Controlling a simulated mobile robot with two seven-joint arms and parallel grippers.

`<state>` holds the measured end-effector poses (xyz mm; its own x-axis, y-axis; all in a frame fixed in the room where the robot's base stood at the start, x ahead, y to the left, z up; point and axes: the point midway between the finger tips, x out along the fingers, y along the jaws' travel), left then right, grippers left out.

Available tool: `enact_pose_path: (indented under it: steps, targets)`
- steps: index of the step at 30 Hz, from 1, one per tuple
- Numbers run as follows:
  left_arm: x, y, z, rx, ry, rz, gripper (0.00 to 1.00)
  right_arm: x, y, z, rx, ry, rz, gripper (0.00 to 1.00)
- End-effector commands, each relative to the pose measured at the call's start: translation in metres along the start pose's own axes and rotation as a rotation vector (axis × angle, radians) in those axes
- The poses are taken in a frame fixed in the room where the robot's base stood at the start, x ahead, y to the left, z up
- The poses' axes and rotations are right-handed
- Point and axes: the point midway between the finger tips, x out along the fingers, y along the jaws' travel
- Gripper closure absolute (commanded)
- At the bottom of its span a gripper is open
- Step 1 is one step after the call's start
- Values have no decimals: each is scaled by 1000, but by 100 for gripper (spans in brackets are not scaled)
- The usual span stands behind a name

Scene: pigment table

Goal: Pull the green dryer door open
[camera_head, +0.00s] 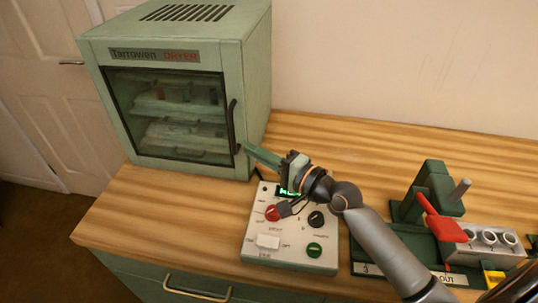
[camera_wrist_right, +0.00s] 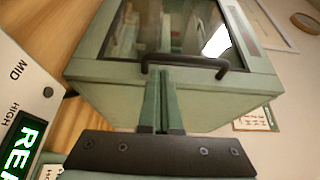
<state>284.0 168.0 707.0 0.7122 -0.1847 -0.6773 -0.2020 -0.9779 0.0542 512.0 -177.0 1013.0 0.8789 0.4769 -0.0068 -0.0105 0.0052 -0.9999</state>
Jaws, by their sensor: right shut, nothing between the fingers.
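The green dryer (camera_head: 255,75) stands at the back left of the table, and its glass-fronted door (camera_head: 170,67) looks closed. A dark bar handle (camera_head: 232,125) runs upright along the door's right edge; it also crosses the right wrist view (camera_wrist_right: 190,60). My right gripper (camera_head: 243,148) is shut and empty, its fingertips near the handle's lower end. In the right wrist view the closed green fingers (camera_wrist_right: 160,72) reach up to the handle; I cannot tell whether they touch it. My left gripper is not in view.
A white control panel (camera_head: 290,250) with knobs and a lit green display sits under my right wrist. A green press with a red lever (camera_head: 442,220) stands at right beside a metal block (camera_head: 480,243). The tabletop behind my arm is bare.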

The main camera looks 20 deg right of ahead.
Motion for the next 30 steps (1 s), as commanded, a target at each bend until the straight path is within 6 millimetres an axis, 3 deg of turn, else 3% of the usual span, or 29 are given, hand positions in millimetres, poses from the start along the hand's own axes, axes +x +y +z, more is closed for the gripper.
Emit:
enact_pose_path:
  steps: [3, 9, 30]
  targets:
    - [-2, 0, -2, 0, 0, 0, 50, 18, -1, 0, 1, 0, -2, 100]
    - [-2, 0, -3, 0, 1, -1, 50, 33, 0, 0, -1, -1, 0, 100]
    - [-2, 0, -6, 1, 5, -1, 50, 38, 0, 2, 0, -1, 0, 100]
